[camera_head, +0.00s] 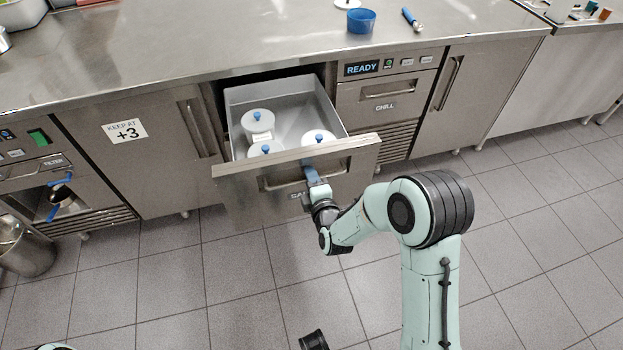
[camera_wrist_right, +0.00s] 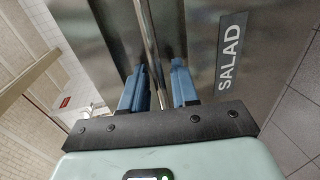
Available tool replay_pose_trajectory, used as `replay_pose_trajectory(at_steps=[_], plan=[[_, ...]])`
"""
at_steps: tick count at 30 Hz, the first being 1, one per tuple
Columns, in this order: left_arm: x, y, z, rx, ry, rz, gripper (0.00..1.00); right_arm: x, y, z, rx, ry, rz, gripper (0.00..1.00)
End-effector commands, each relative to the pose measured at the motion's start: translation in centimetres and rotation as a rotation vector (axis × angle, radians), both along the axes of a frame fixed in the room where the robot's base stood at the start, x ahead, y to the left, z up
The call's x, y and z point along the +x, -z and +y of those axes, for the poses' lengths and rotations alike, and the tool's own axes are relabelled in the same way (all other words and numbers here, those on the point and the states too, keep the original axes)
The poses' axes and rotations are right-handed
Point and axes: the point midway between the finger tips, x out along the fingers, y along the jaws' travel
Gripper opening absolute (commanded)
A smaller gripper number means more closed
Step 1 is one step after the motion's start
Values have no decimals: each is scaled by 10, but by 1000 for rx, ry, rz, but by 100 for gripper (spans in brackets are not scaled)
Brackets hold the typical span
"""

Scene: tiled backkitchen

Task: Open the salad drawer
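The salad drawer (camera_head: 230,167) is pulled out from the counter, and its inside shows. Its front carries a bar handle (camera_head: 270,185), which also shows in the right wrist view (camera_wrist_right: 149,30) beside the SALAD label (camera_wrist_right: 230,50). My right gripper (camera_head: 312,172) is at the handle. In the right wrist view its two blue fingers (camera_wrist_right: 160,85) stand apart, one on each side of the bar. A gap shows between the bar and the right-hand finger, so the gripper looks open around the handle. My left gripper is not in view.
Several white containers with blue knobs (camera_head: 257,123) stand in the drawer. The CHILL drawer (camera_head: 386,105) to the right and the cabinet marked KEEP AT +3 (camera_head: 150,165) to the left are shut. A metal bin (camera_head: 25,248) stands at the far left. The tiled floor (camera_head: 240,270) in front is clear.

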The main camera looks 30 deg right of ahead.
Motion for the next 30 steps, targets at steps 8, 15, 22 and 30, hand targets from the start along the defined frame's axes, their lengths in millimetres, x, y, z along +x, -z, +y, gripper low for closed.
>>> replay_pose_trajectory(at_steps=[8,15,22,30], plan=[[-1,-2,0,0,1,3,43,-27,-7,7,1,-2,1,29],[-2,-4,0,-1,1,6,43,-62,-14,15,1,-1,0,29],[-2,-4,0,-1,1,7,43,-72,-15,17,0,1,0,29],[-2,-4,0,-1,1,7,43,-71,-15,17,0,1,0,29]])
